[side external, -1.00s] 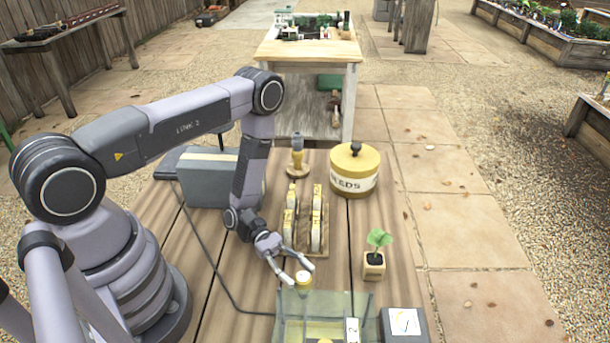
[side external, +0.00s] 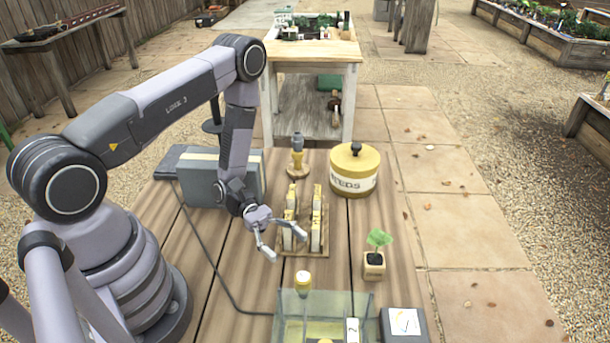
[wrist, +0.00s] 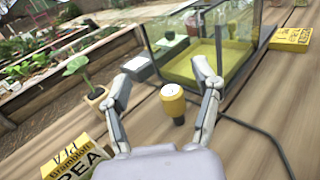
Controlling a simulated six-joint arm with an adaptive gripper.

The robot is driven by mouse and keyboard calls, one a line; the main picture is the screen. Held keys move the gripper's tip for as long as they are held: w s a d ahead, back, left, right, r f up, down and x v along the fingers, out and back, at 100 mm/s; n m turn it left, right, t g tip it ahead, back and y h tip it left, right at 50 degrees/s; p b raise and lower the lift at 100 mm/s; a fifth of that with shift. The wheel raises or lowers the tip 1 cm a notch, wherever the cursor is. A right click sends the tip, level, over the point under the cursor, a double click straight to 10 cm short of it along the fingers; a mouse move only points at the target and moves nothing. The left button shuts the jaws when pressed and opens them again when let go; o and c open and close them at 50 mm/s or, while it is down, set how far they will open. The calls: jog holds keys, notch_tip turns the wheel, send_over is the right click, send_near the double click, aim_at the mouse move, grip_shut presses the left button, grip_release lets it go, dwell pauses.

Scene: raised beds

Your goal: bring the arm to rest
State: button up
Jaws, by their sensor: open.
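My gripper (side external: 287,246) hangs above the wooden table, just in front of the rack of seed packets (side external: 316,225). Its two fingers are apart with nothing between them.
A yellow seed tin (side external: 354,172), a grey box (side external: 205,178) and a wooden-based tool (side external: 297,160) stand toward the back. A potted seedling (side external: 374,266) and a dark box with a check-marked label (side external: 404,325) are on the right. A cable (side external: 212,270) crosses the table.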

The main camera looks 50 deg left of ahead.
jog(key=s+a+r+m+g+y, duration=0.1)
jog(key=s+r+m+g+y, duration=0.2)
jog(key=r+m, duration=0.4)
jog(key=s+a+r+m+g+y, duration=0.1)
jog(key=r+m+g+y, duration=0.25)
jog(key=r, duration=0.65)
jog(key=s+a+r+m+t+y, duration=0.3)
jog(key=s+a+r+t+y, duration=0.1)
jog(key=a+r+t+y, duration=0.1)
jog(key=s+a+r+m+t+y, duration=0.3)
jog(key=a+r+m+t+y, duration=0.1)
jog(key=r, duration=0.5)
jog(key=a+t+y, duration=0.1)
jog(key=t+y, duration=0.1)
jog(key=t, duration=0.1)
jog(key=shift+s+r, duration=0.25)
jog(key=shift+s, duration=0.1)
jog(key=shift+m+y, duration=0.25)
